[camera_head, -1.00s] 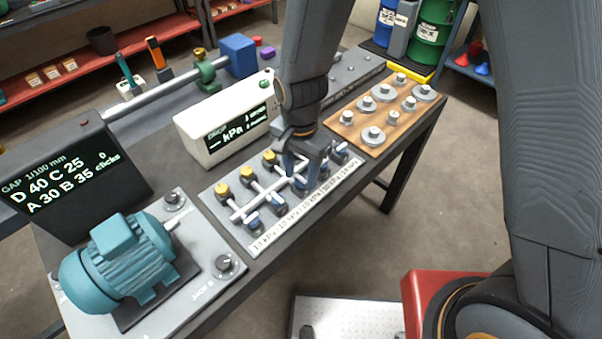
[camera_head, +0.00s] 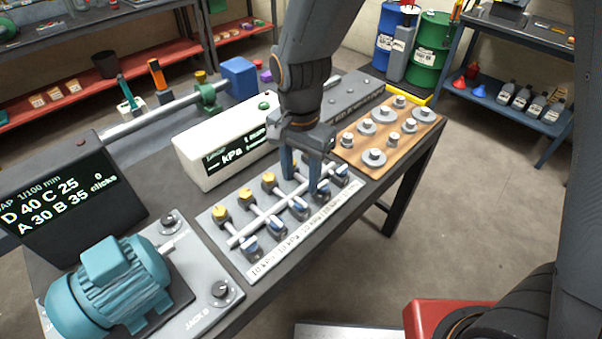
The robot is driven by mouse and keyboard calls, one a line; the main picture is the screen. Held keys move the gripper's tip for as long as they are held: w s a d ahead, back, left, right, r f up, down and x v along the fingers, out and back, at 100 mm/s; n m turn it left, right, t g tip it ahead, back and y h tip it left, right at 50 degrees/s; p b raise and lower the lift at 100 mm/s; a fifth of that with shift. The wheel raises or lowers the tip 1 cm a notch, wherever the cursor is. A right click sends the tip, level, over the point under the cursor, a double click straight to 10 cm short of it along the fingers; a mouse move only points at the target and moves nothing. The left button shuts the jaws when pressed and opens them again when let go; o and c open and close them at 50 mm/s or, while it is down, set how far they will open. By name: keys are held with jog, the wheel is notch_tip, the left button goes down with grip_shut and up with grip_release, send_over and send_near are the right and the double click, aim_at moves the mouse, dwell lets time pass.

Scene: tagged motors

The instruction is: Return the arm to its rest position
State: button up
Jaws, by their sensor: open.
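My gripper (camera_head: 304,185) hangs from my dark grey arm (camera_head: 306,70) over the right part of a valve panel. Its two blue-grey fingers point down and stand apart, with nothing seen between them. The valve panel (camera_head: 231,213) is a light plate with a white pipe, yellow knobs and blue-and-white gauges or valves along it. The fingers overlap the right-hand valves in the picture, and I cannot tell whether they touch any.
A white kPa display box (camera_head: 190,155) stands just behind the panel. A wooden board (camera_head: 349,156) with grey weights lies to the right. A teal motor (camera_head: 112,285) and a black display (camera_head: 60,195) are on the left. Open floor (camera_head: 480,200) lies right of the bench.

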jog(key=s+d+n+b, duration=0.1)
jog(key=d+n, duration=0.2)
jog(key=d, duration=0.9)
jog(key=d+r+n+t+b, duration=0.1)
jog(key=d+n+b, duration=0.1)
jog(key=d, duration=0.9)
jog(key=shift+s+d+r+n, duration=0.15)
jog(key=shift+s+d+n, duration=0.25)
jog(key=shift+n, duration=0.1)
jog(key=shift+a, duration=0.1)
jog(key=shift+c, duration=0.4)
